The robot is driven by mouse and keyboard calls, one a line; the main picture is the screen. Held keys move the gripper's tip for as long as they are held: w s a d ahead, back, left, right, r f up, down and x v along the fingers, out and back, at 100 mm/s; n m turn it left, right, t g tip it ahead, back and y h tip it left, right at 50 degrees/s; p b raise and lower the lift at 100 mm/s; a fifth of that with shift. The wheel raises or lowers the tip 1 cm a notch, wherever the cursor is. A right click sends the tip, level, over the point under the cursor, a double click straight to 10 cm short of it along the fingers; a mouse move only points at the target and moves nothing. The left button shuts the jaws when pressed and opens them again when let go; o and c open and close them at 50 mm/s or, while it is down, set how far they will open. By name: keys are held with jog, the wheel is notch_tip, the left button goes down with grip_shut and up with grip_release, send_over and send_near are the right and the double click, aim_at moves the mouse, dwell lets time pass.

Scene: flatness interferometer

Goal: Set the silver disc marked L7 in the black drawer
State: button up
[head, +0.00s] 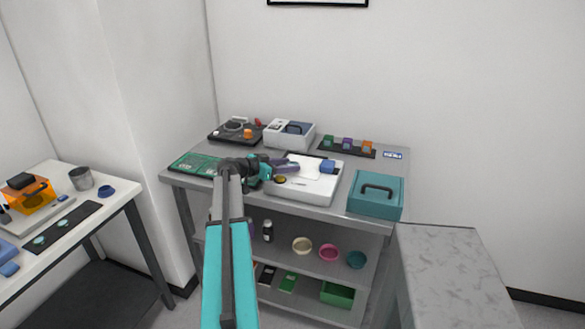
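My gripper (297,168) is over the white instrument (308,192) on the grey workbench, pointing right. Its fingers are too small and partly hidden to tell whether they are open or shut, or hold anything. I cannot make out a silver disc marked L7, and no label is readable at this size. A small dark disc with a yellowish face (280,180) lies near the left side of the white instrument, beside my wrist. I cannot pick out a black drawer for certain. A low black unit (222,136) with a ring and an orange part stands at the back left of the bench.
A teal case (375,196) stands at the bench's right front, a grey-white case (290,134) at the back. A green board (195,164) lies left. Bowls and boxes fill the shelves below. A white table (122,190) stands left, a grey block (455,260) right.

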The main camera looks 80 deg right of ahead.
jog(key=c, duration=0.5)
jog(key=shift+o, duration=0.2)
jog(key=shift+r, duration=0.15)
jog(key=shift+r+b, duration=0.7)
jog(key=shift+r, duration=0.7)
jog(key=shift+a+r, duration=0.2)
jog(key=shift+a, duration=0.1)
jog(key=w+a+r+b, duration=0.1)
jog(key=a+b, duration=0.3)
jog(key=a, duration=1.1)
jog(key=shift+w+a+r, duration=0.15)
jog(key=shift+w+r, duration=0.15)
jog(key=shift+w, duration=0.35)
